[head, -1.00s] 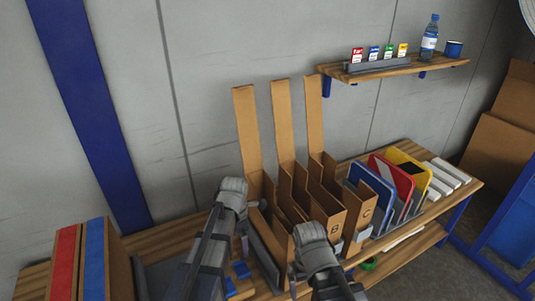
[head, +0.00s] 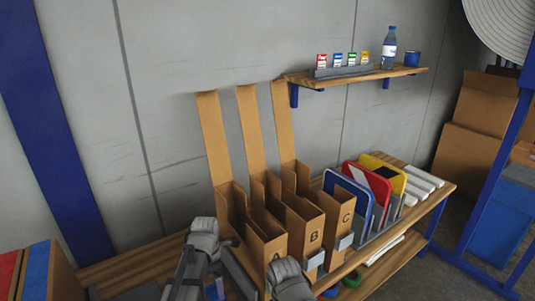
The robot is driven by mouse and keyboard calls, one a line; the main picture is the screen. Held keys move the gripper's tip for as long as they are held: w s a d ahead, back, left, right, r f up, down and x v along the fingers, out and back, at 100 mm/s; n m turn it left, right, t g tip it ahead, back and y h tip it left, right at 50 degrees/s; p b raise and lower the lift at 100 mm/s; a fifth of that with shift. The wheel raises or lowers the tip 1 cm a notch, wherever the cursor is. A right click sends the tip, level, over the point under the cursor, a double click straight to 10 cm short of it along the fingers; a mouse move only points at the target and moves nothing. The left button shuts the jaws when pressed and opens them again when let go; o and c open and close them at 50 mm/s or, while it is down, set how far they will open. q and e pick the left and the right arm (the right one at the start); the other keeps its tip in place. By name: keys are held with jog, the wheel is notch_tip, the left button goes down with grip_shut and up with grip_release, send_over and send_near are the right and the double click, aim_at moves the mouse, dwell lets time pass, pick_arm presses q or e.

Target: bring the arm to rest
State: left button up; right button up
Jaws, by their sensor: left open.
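My left arm comes in from the bottom. Its grey wrist stands in front of the lettered cardboard boxes, and my left gripper (head: 231,242) shows small and dark near box A (head: 266,245). It is open, with nothing seen between its fingers. My right arm's grey rounded wrist (head: 287,279) is at the bottom edge, in front of the boxes. Its fingers cannot be made out.
Boxes B (head: 313,238) and C (head: 346,214) stand beside A, with tall flaps up. Blue, red and yellow signs (head: 368,187) stand in a rack to the right. A wall shelf (head: 405,72) holds a bottle (head: 389,48) and blue mug (head: 412,59).

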pick_arm(q)
jog(key=shift+f+b, duration=0.35)
jog(key=shift+f, duration=0.4)
pick_arm(e)
jog(key=shift+f, duration=0.75)
pick_arm(q)
jog(key=shift+r, duration=0.2)
pick_arm(e)
jog(key=shift+r, duration=0.2)
pick_arm(q)
notch_tip(320, 180, up, 13)
jog(key=p, duration=1.4)
pick_arm(e)
notch_tip(320, 180, up, 13)
pick_arm(q)
notch_tip(320, 180, down, 14)
jog(key=b, duration=1.4)
jog(key=shift+b, duration=0.3)
pick_arm(e)
notch_tip(320, 180, down, 14)
pick_arm(q)
notch_tip(320, 180, up, 10)
jog(key=p, duration=0.9)
jog(key=shift+f+p, duration=0.25)
jog(key=shift+p, duration=0.05)
pick_arm(e)
notch_tip(320, 180, up, 10)
jog(key=shift+f, duration=0.2)
